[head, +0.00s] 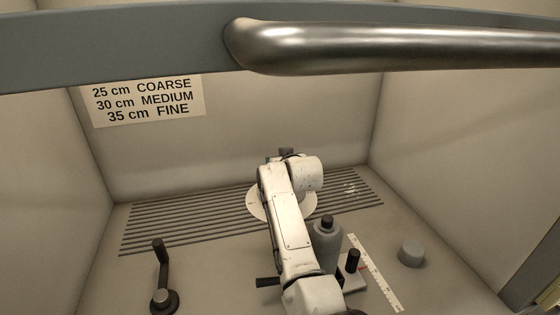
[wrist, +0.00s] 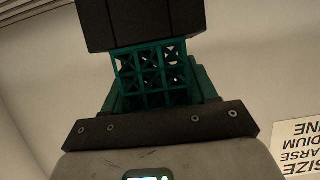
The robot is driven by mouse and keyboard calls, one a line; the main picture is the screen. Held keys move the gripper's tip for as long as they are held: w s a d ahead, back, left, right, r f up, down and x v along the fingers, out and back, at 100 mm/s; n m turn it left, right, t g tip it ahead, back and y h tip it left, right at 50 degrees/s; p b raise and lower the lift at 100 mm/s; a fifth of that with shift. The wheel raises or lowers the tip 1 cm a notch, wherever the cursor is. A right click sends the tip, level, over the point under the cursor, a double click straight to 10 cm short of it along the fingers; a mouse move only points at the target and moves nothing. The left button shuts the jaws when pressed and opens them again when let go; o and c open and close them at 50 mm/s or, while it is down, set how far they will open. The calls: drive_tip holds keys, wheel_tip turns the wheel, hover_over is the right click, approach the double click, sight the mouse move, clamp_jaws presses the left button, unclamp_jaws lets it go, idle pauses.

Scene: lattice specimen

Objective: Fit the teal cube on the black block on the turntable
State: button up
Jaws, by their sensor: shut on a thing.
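The teal cube (wrist: 152,82), an open lattice, shows in the middle of the wrist view, in my gripper (wrist: 155,70). The grey hand and a black plate with screws are below it. A dark block-like shape (wrist: 150,18) covers its upper part; I cannot tell whether this is my jaws or the black block. In the head view a pale round disc (head: 254,207), seemingly the turntable, lies partly behind my white arm.
A grey bottle (head: 326,248) and a small base with a black knob (head: 352,263) stand close right of my arm. A pale ruler (head: 378,276) and grey cylinder (head: 411,253) lie farther right. A dark crank (head: 160,275) is front left. Floor between crank and arm looks clear.

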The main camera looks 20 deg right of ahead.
drive_tip(key=o, duration=1.1)
drive_tip(key=shift+c, duration=0.2)
drive_tip(key=shift+o, duration=0.4)
drive_tip(key=shift+o, duration=0.8)
drive_tip(key=shift+s+r+p, duration=0.35)
drive_tip(key=shift+s+p, duration=0.05)
drive_tip(key=shift+p, duration=0.4)
drive_tip(key=p+v, duration=0.4)
drive_tip(key=p, duration=0.1)
drive_tip(key=shift+s+f, duration=0.1)
